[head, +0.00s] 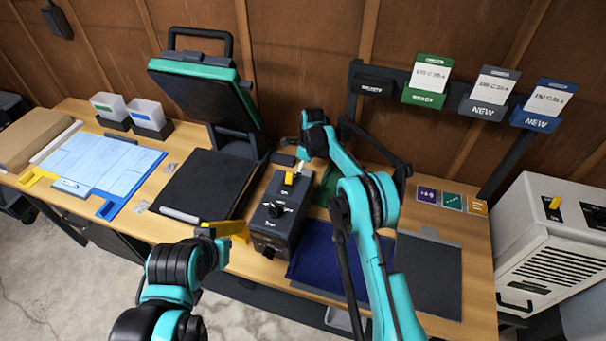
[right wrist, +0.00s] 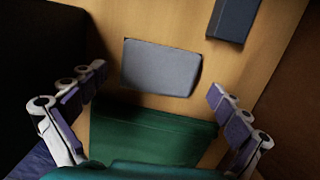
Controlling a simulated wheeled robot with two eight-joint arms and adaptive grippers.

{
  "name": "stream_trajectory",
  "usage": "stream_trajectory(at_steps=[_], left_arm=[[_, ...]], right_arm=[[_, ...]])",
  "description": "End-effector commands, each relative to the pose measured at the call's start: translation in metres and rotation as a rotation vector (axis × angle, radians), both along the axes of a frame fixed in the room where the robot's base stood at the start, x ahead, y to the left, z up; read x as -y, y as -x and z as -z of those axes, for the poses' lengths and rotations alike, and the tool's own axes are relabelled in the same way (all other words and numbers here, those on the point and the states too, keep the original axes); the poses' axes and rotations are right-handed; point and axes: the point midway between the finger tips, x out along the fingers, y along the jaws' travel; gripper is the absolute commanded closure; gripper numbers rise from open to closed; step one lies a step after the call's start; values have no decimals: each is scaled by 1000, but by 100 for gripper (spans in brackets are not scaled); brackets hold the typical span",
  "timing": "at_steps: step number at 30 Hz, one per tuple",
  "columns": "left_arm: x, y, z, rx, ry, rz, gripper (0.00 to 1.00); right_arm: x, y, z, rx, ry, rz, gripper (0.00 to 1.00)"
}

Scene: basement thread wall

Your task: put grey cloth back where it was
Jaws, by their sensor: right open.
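A dark grey cloth (head: 428,275) lies flat at the right of the bench, with a lighter grey tab at its far edge. A dark blue cloth (head: 328,257) lies to its left, partly behind my right arm. A green cloth (head: 322,188) lies farther back, mostly hidden by that arm. My right gripper (right wrist: 156,85) is open and empty above the green cloth, which shows in the right wrist view (right wrist: 150,135) with a flat grey piece (right wrist: 160,67) at its far edge. My left gripper (head: 222,232) is beside a yellow piece; its jaws are unclear.
A dark control box (head: 275,215) stands beside my right arm. A press with a raised lid (head: 205,95) stands left. Green, grey and blue holders (head: 484,95) hang on a rack. Three small cards (head: 452,201) lie behind the grey cloth. A white machine (head: 550,250) stands right.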

Motion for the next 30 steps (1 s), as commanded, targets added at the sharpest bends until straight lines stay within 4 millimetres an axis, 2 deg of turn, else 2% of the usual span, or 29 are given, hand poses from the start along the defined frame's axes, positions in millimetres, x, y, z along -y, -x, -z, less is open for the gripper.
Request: stream_trajectory(at_steps=[1, 6, 12, 23, 26, 30], left_arm=[[0, 0, -5, 0, 0, 0, 100], [0, 0, -14, 0, 0, 0, 100], [0, 0, -21, 0, 0, 0, 100], [0, 0, -23, 0, 0, 0, 100], [0, 0, -23, 0, 0, 0, 100], [0, 0, -23, 0, 0, 0, 100]], right_arm=[[2, 1, -14, 0, 0, 1, 0], [6, 2, -53, 0, 0, 1, 0], [10, 3, -87, 0, 0, 0, 0], [14, 5, -106, 7, 0, -14, 0], [22, 13, -127, 35, 5, -77, 0], [44, 39, -177, 118, 26, -261, 0]])
